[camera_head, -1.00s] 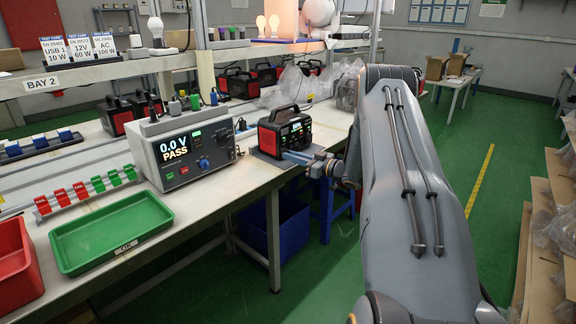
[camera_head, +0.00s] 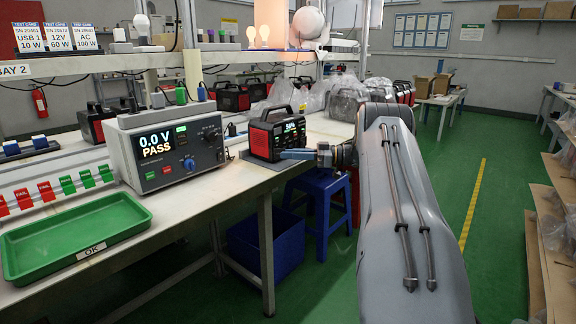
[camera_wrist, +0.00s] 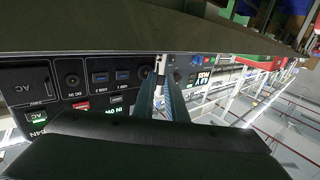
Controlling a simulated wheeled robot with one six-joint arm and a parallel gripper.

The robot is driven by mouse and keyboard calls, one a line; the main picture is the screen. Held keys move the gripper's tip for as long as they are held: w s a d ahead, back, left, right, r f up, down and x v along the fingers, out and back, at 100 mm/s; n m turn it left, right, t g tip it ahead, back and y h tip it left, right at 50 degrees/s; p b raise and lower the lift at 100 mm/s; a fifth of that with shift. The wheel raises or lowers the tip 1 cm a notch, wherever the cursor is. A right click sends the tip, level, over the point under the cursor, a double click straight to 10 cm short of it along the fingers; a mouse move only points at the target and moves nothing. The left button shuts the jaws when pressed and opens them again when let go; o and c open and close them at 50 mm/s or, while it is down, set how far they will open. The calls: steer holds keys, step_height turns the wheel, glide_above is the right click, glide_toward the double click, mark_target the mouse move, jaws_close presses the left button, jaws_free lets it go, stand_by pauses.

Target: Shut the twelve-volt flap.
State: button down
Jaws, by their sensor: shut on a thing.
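The power station (camera_head: 262,141), a black box with red sides and a top handle, stands near the front edge of the workbench, with a lit display. My gripper (camera_head: 296,154) is at its front face, low down, with the blue-grey fingers reaching in from the right. In the wrist view, the front panel (camera_wrist: 85,98) appears upside down, with an AC cover, a round DC input and two blue USB ports. There my gripper (camera_wrist: 162,84) has its fingers close together on a small light piece, which seems to be the twelve-volt flap (camera_wrist: 161,64).
A tester (camera_head: 170,150) reading 0.0 V PASS stands left of the station. A green OK tray (camera_head: 118,236) lies at the front left. A blue stool (camera_head: 318,196) and blue bin (camera_head: 262,245) stand below. The green floor at right is open.

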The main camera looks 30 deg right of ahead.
steer(key=shift+w+d+f+n+g+y+b, duration=0.2)
steer(key=shift+n+g+y+b, duration=0.3)
steer(key=shift+b, duration=1.1)
steer(key=shift+w+d+f+n+g+y+b, duration=0.15)
steer(key=shift+n+g+b, duration=0.4)
steer(key=shift+b, duration=1)
steer(key=shift+w+r+g+b, duration=0.15)
steer(key=shift+g+b, duration=0.4)
steer(key=shift+b, duration=0.55)
steer(key=shift+w+r+n+g+y+b, duration=0.2)
steer(key=shift+n+g+y+b, duration=0.35)
steer(key=shift+b, duration=0.95)
steer(key=c, duration=1.8)
jaws_free()
steer(key=shift+r, duration=0.1)
steer(key=shift+c, duration=0.2)
steer(key=p, duration=0.2)
steer(key=shift+s+r+m+t+h+p, duration=0.15)
steer(key=shift+s+m+t+h+p, duration=0.15)
steer(key=shift+t+p, duration=0.1)
